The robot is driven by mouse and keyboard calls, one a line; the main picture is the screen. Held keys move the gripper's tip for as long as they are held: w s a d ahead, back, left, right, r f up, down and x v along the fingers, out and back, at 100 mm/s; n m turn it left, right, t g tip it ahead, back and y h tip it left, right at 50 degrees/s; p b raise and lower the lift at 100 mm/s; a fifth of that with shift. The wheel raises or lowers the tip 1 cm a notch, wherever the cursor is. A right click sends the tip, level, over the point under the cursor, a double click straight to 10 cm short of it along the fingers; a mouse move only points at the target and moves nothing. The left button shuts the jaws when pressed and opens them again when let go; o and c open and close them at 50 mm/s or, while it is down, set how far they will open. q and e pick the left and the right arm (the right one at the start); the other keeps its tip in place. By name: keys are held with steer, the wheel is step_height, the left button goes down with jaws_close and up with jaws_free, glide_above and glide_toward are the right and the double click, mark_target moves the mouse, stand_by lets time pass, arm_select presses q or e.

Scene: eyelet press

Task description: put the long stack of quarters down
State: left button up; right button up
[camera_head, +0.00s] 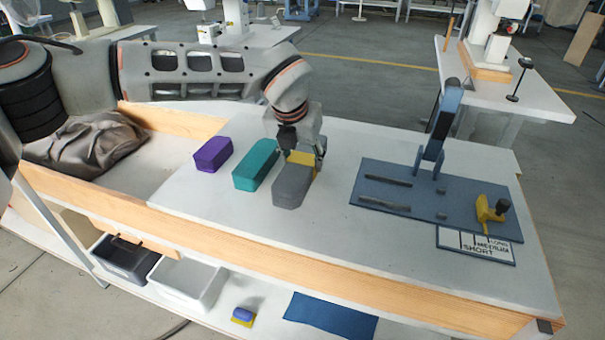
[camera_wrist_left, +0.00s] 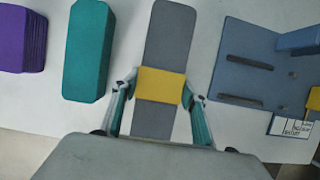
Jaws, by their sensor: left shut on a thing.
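The long grey stack of quarters (camera_head: 292,187) has a yellow band (camera_head: 301,158) around its middle. It lies flat at the table's middle, to the right of the teal stack; I cannot tell whether it touches the tabletop. My left gripper (camera_head: 304,150) comes down from above and is shut on it at the band. In the left wrist view the grey stack (camera_wrist_left: 172,40) runs lengthwise between the two fingers of the gripper (camera_wrist_left: 160,100), one on each side of the yellow band. My right gripper is not in view.
A teal stack (camera_head: 256,165) and a shorter purple stack (camera_head: 213,154) lie to the left. To the right is a blue press base (camera_head: 400,205) with an upright lever (camera_head: 438,130) and a size card (camera_head: 475,248). The front tabletop is clear. Grey cloth (camera_head: 85,145) lies far left.

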arm_select(q)
steer(key=shift+f, duration=0.2)
step_height(320, 180, down, 4)
steer(key=o, duration=1.6)
